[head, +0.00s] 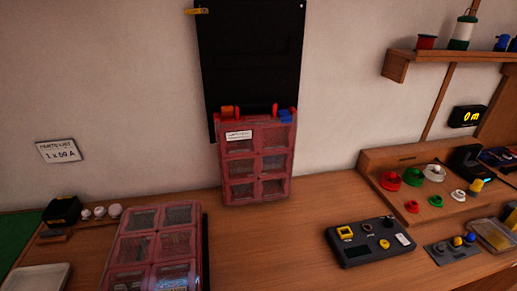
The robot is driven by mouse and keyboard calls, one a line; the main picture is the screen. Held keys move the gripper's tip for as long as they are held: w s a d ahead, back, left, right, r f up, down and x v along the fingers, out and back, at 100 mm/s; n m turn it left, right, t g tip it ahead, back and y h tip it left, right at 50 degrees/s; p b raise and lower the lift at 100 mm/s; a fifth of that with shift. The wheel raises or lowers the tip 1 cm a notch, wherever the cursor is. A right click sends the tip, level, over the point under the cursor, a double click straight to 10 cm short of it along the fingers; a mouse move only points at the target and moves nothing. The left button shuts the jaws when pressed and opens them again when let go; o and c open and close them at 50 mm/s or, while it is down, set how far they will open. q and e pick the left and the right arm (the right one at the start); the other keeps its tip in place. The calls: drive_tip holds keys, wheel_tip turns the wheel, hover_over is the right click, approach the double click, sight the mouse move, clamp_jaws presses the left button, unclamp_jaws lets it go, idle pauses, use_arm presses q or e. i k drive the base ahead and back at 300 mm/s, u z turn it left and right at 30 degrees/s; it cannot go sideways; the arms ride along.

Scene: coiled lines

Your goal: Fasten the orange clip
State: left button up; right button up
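The orange clip (227,111) is a small block at the top left of an upright red case (256,162) with clear compartments. A blue clip (285,116) sits at the case's top right, and a dark handle (258,109) lies between the two. The orange clip seems to stand up above the case's top edge, while the blue one lies lower over its front. The case leans against a black panel (250,50) on the wall, with its bottom at the wooden bench. Neither of my grippers is in view.
A second red case (152,246) lies on the wooden bench (270,240) at the front left. A dark control box (369,241) and a wooden stand with coloured knobs (384,199) are to the right. A wall shelf (440,58) is at upper right. Bench in front of the upright case is clear.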

sight(227, 111)
drive_tip(key=u, duration=1.5)
drive_tip(key=k, duration=1.1)
drive_tip(key=z, duration=1.85)
drive_tip(key=i, duration=0.5)
drive_tip(key=u, duration=0.05)
